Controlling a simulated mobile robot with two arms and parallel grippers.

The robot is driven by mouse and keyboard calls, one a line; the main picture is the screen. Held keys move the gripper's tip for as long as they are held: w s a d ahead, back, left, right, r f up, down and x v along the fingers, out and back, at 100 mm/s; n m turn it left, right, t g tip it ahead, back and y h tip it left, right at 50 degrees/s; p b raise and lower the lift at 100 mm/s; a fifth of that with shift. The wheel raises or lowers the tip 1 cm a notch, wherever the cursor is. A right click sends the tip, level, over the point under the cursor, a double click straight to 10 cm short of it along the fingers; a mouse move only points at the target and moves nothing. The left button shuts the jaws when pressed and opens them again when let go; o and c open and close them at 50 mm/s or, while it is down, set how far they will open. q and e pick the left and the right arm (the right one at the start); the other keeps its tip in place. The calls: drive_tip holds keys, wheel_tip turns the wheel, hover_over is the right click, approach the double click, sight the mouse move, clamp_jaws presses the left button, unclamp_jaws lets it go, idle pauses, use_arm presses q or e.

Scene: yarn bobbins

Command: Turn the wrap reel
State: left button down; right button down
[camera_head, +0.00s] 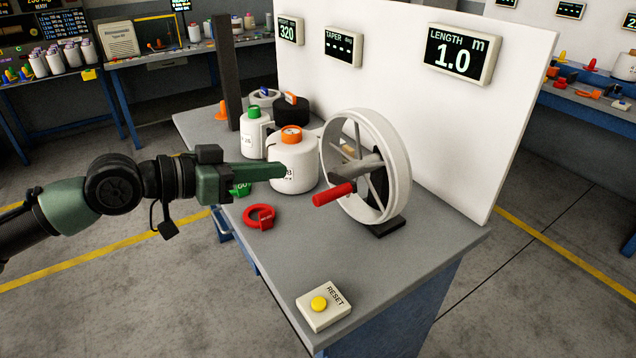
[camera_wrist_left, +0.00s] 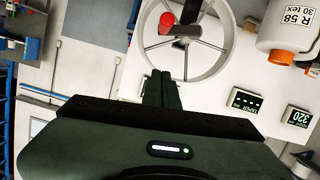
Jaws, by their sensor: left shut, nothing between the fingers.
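The wrap reel (camera_head: 398,165) is a white spoked wheel on a dark foot, standing on the grey table near the white back panel. Its red handle (camera_head: 333,194) sticks out at the lower left of the wheel. My left gripper (camera_head: 284,171) is shut and empty, pointing right, in front of the white bobbin with the orange top (camera_head: 293,147) in the head view. In the left wrist view the reel (camera_wrist_left: 222,62) and its red handle (camera_wrist_left: 174,25) lie beyond the shut fingertips, which are apart from the handle. The length display (camera_head: 460,54) reads 1.0 m. My right gripper is not in view.
A reset block with a yellow button (camera_head: 319,303) sits at the table's front corner. A red ring (camera_head: 259,217) lies left of the reel. A green-topped bobbin (camera_head: 253,134) and a dark post (camera_head: 226,75) stand behind. The table between reel and reset block is clear.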

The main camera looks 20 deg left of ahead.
use_arm(q)
drive_tip(key=p, duration=0.5)
hover_over(323, 194)
drive_tip(key=a, duration=0.1)
drive_tip(key=shift+a+f, duration=0.15)
drive_tip(key=shift+f, duration=0.7)
drive_tip(key=f, duration=0.2)
drive_tip(key=f+p, duration=0.1)
drive_tip(key=shift+d+f, duration=0.25)
drive_tip(key=shift+f, duration=0.1)
drive_tip(key=shift+s+f, duration=0.15)
drive_tip(key=shift+f, duration=0.35)
drive_tip(key=shift+s+d+f+b, duration=0.15)
drive_tip(key=shift+f+b, duration=0.45)
drive_tip(key=shift+f, duration=0.3)
drive_tip(key=shift+d+r, duration=0.1)
drive_tip(key=shift+r, duration=0.05)
